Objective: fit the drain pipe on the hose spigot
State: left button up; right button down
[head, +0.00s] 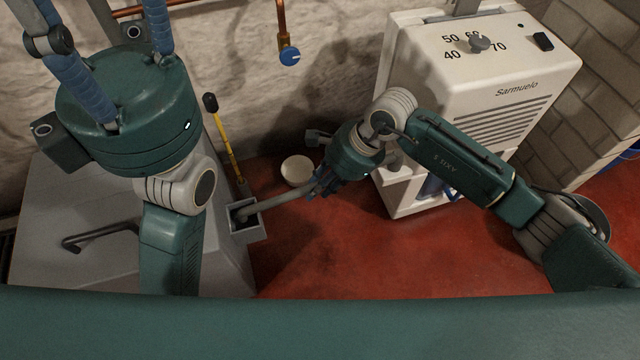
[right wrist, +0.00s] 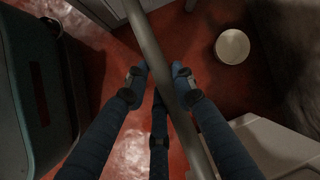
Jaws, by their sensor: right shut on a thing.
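My right gripper (head: 322,184) is shut on a grey pipe (head: 284,203), which I take as the drain pipe. In the right wrist view, the pipe (right wrist: 152,50) runs slantwise between the blue fingers (right wrist: 164,82). Its left end reaches the open grey box (head: 262,222) on the side of the grey cabinet; I cannot tell whether it is still inside. My left gripper (head: 110,45) is close to the camera with its fingers spread, its tips cut off by the top edge. I cannot make out the hose spigot clearly; my right arm covers part of the white Sarmuelo machine (head: 455,75).
The grey cabinet (head: 110,265) with a lever handle stands at left. A yellow rod (head: 226,150) leans at the wall. A blue-knobbed valve (head: 289,56) hangs on the wall. Red floor (head: 340,255) is clear in front.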

jog(key=c, duration=1.4)
grip_release()
jog(key=shift+o, duration=0.2)
jog(key=v, duration=1.2)
jog(key=shift+a, duration=0.1)
